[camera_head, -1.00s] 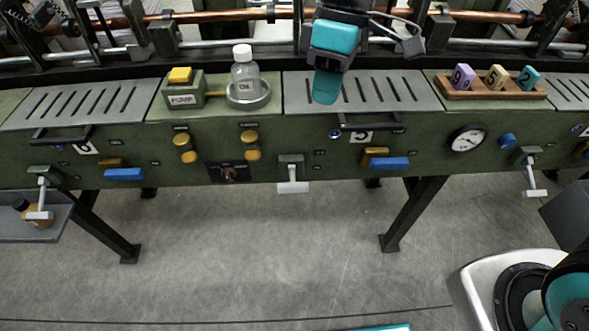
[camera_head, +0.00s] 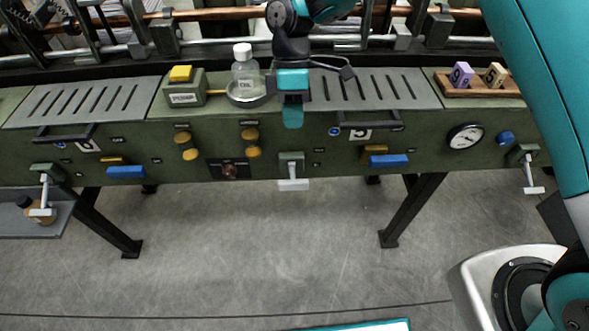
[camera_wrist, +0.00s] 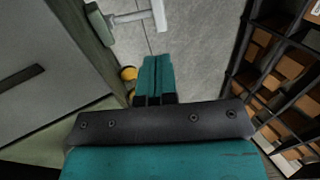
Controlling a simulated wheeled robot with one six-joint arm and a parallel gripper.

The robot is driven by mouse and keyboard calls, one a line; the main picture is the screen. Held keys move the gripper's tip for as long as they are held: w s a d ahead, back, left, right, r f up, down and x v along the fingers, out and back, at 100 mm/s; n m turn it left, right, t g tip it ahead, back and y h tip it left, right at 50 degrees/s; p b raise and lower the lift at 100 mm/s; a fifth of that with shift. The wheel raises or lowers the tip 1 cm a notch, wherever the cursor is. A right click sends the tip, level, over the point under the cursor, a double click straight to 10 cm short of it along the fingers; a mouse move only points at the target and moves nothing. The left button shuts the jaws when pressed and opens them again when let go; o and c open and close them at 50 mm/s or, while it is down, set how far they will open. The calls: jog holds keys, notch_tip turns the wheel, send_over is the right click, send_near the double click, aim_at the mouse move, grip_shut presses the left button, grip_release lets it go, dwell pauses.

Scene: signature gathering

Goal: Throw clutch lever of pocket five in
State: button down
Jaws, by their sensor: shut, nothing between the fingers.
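A clutch lever (camera_head: 292,172) with a pale T-shaped handle hangs from a green block on the front panel, left of a number plate (camera_head: 360,134) that seems to read 5. Its handle points down and outward. My gripper (camera_head: 293,118) is shut and empty, with teal fingertips pointing down a little above this lever, apart from it. In the wrist view, my shut fingertips (camera_wrist: 155,65) point over the floor, and the lever's pale handle (camera_wrist: 140,14) shows beyond them at the top.
A blue paddle (camera_head: 389,160) and a gauge (camera_head: 465,136) sit right of the lever; yellow knobs (camera_head: 252,143) and a red switch (camera_head: 231,171) sit left. A bottle (camera_head: 244,72) and a pump box (camera_head: 184,88) stand above. The floor in front is clear.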

aim_at(295, 182)
jog(key=p+x, duration=0.2)
jog(key=x, duration=1)
